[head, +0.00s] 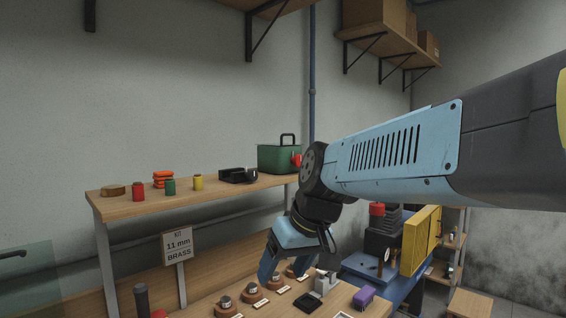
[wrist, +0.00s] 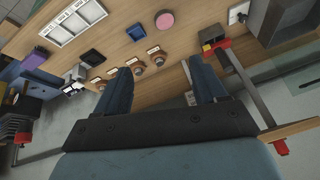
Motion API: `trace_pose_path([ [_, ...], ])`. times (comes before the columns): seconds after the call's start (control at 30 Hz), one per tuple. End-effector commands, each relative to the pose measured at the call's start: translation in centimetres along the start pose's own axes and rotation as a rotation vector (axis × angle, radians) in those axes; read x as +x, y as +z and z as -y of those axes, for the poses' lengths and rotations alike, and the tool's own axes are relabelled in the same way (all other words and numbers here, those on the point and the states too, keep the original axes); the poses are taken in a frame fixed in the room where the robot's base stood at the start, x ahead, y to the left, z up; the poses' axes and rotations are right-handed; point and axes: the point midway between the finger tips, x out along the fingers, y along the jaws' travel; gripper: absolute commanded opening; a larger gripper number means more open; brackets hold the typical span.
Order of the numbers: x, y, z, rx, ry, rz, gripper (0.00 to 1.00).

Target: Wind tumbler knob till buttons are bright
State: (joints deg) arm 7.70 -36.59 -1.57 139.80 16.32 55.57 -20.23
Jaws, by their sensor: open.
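My gripper (head: 283,274) is low over the wooden workbench, fingers pointing down. In the wrist view my gripper (wrist: 161,66) is open, with nothing between its two blue fingers. Several round wooden bases with metal tops stand in a row with small labels; one base (head: 224,302) is at the left in the head view. In the wrist view one base (wrist: 158,59) appears between the fingertips, seemingly beyond them, and another (wrist: 140,68) is beside the left finger. I cannot tell which thing is the tumbler, its knob or the buttons.
A sign reading KIT 11 mm BRASS (head: 178,246) stands behind the bench. A raised shelf (head: 215,191) holds spools and a green box (head: 279,158). A purple block (head: 364,297) sits at the bench's right. A pink disc (wrist: 164,20) and blue tray (wrist: 136,32) lie on the bench.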

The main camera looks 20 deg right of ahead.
Motion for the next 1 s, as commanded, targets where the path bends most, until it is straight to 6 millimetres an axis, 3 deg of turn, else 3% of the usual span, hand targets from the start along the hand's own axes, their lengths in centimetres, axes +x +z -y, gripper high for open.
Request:
trace_pose_path([
  [0.17,0.0,-4.5,-1.0,-0.023,-0.198,-0.054,0.71],
  [0.37,-1.3,-10.6,-4.2,-0.079,-0.365,-0.262,0.71],
  [0.57,-4.1,-16.6,-11.0,-0.146,-0.397,-0.588,0.71],
  [0.7,-6.8,-19.5,-17.0,-0.197,-0.326,-0.822,0.71],
  [0.9,-9.8,-21.1,-23.5,-0.251,-0.185,-1.042,0.71],
  [1.0,-10.6,-21.3,-25.1,-0.265,-0.142,-1.091,0.71],
])
